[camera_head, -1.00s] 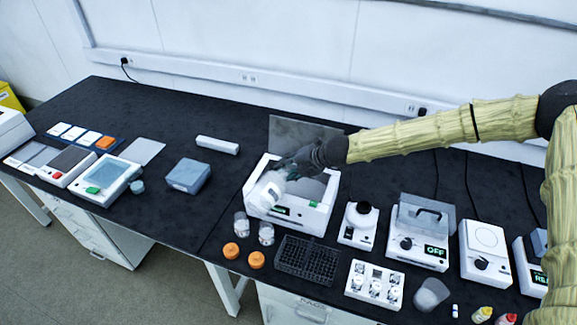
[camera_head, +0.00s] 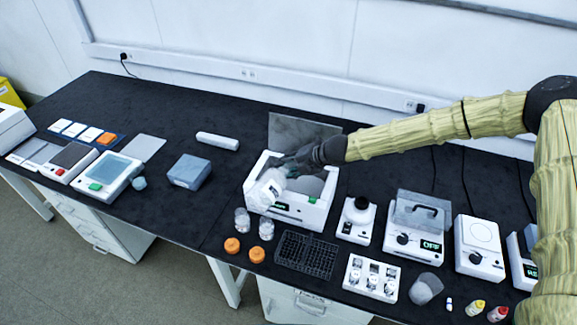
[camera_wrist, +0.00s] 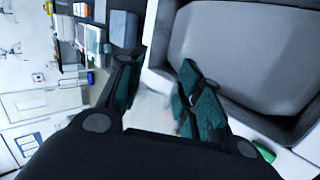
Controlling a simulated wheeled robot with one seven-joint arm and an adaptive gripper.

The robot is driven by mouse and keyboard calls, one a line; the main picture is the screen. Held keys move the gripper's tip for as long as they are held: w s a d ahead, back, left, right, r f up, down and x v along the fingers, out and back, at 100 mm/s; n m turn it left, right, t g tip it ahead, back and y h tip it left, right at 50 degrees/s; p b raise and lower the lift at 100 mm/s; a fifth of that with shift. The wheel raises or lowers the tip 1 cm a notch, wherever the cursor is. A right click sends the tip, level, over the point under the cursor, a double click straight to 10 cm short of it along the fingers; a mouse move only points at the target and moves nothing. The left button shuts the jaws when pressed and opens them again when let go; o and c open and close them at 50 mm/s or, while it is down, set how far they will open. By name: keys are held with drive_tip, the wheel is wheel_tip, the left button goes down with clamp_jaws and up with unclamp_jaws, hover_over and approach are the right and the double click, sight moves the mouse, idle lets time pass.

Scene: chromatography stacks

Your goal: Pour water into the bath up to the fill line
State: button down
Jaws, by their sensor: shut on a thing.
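The bath (camera_head: 318,212) is a white box with a grey basin and a small green display, and its grey lid stands up behind it. My gripper (camera_head: 288,171) is shut on a pale, see-through bottle (camera_head: 264,192) at the bath's front left. The bottle is tilted, its lower end toward the front left. In the wrist view my gripper's fingers (camera_wrist: 160,100) have the blurred bottle (camera_wrist: 150,112) between them, beside the basin (camera_wrist: 245,50). The bottle's mouth, the water level and the fill line cannot be made out.
Two clear jars (camera_head: 266,228) and two orange caps (camera_head: 257,255) stand in front of the bath, beside a black rack (camera_head: 306,256). A white device with a black knob (camera_head: 357,218) is at its right. A blue-grey box (camera_head: 189,172) stands left, with bare bench between.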

drive_tip(key=shift+a, duration=0.15)
drive_tip(key=shift+s+a+f+p, duration=0.15)
drive_tip(key=shift+f+p, duration=0.25)
drive_tip(key=shift+p, duration=0.3)
drive_tip(key=shift+f+g, duration=0.2)
drive_tip(key=shift+g, duration=0.1)
drive_tip(key=shift+f, duration=0.2)
drive_tip(key=shift+w+d+f+m+g+y, duration=0.2)
drive_tip(key=shift+w+f+m+g+y, duration=0.05)
drive_tip(key=shift+f+m+g+y, duration=0.05)
drive_tip(key=shift+w+d+b, duration=0.15)
drive_tip(key=shift+d+b, duration=0.15)
drive_tip(key=shift+b, duration=0.4)
